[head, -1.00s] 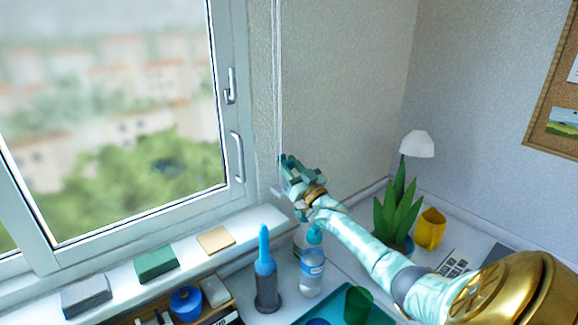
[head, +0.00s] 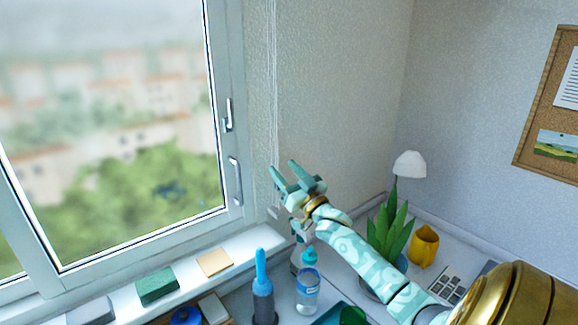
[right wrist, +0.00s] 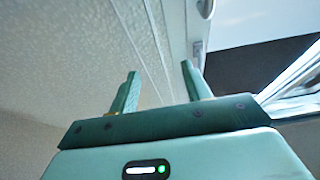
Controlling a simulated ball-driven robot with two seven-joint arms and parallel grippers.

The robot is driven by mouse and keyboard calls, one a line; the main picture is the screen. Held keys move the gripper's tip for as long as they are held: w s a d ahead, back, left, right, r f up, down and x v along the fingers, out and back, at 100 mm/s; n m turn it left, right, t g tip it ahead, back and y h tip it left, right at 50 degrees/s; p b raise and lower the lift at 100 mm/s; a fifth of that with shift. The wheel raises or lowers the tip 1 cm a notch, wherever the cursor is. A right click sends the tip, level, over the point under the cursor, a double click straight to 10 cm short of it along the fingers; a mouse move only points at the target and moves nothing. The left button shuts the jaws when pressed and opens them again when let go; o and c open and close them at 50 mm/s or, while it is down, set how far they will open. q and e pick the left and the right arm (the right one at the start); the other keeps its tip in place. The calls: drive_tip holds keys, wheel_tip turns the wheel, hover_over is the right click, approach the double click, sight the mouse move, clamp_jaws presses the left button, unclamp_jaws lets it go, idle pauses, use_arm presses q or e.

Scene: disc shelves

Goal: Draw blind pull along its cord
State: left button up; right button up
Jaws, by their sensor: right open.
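The blind's thin pale cord (head: 272,100) hangs down the wall just right of the window frame. In the right wrist view, thin cord lines (right wrist: 160,50) run along the wall and pass behind the space between my fingers. My right gripper (head: 283,167) is open and empty, its fingertips close to the cord's lower part; its two fingers also show in the right wrist view (right wrist: 158,74). I cannot tell whether they touch the cord. A small pale piece (head: 274,212) sits low beside the gripper; I cannot tell whether it is the pull. My left gripper is out of view.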

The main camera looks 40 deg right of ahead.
drive_tip(key=s+a+r+p, duration=0.1)
drive_tip(key=s+a+r, duration=0.2)
drive_tip(key=s+a, duration=0.2)
drive_tip(key=shift+s, duration=0.2)
drive_tip(key=shift+a+f, duration=0.1)
drive_tip(key=shift+f, duration=0.05)
idle(0.3)
